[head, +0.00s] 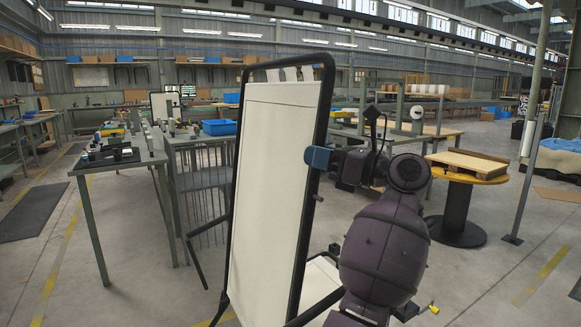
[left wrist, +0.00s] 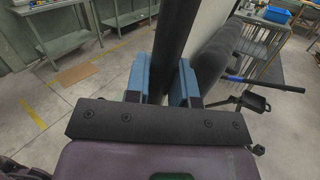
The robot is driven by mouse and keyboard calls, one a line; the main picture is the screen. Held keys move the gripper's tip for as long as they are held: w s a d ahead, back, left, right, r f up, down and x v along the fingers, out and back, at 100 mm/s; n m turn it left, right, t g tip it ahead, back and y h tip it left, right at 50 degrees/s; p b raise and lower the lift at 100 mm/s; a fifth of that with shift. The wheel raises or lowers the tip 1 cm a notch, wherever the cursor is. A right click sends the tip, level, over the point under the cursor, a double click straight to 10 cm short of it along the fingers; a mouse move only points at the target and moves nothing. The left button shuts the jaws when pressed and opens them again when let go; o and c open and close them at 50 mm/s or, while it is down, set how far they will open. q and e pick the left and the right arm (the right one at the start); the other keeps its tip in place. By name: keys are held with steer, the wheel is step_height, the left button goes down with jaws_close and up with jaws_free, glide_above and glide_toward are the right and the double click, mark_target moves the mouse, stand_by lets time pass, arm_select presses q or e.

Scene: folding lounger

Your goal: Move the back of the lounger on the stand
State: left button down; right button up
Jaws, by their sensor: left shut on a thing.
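The back of the lounger (head: 275,180) stands nearly upright in the middle of the head view, a pale panel inside a black tube frame. My left gripper (head: 318,157) has its blue fingers at the right-hand tube of that frame. In the left wrist view the blue fingers (left wrist: 168,82) are on both sides of the black tube (left wrist: 174,45), shut on it. The pale seat part (head: 318,283) shows low behind the back, partly hidden by my arm. A black bar (head: 196,262) sticks out left of the back; I cannot tell whether it is the stand. My right gripper is not in view.
A workbench with tools (head: 115,157) stands on the left, and a blue bin (head: 219,127) sits on a table behind the back. A round wooden table (head: 467,172) stands on the right beside a grey post (head: 535,130). The floor at the lower left is clear.

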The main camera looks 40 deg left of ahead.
arm_select(q)
steer(key=w+d+f+m+y+b, duration=0.1)
steer(key=w+d+f+m+b, duration=0.1)
steer(key=w, duration=0.8)
steer(key=w+d+f+m+t+y+b, duration=0.1)
steer(key=w+d+f+b, duration=0.4)
steer(key=w, duration=0.5)
steer(key=d+m+b, duration=0.1)
steer(key=b, duration=0.1)
steer(key=shift+w+f+m+t+b, duration=0.15)
steer(key=shift+f+m+t+b, duration=0.15)
steer(key=shift+b, duration=0.05)
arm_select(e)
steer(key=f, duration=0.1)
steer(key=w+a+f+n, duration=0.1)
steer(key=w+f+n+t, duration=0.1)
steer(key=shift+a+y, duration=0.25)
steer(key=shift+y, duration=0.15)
arm_select(q)
steer(key=shift+d+r, duration=0.1)
steer(key=c, duration=1)
jaws_free()
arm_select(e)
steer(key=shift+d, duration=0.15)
arm_select(q)
steer(key=shift+d, duration=0.1)
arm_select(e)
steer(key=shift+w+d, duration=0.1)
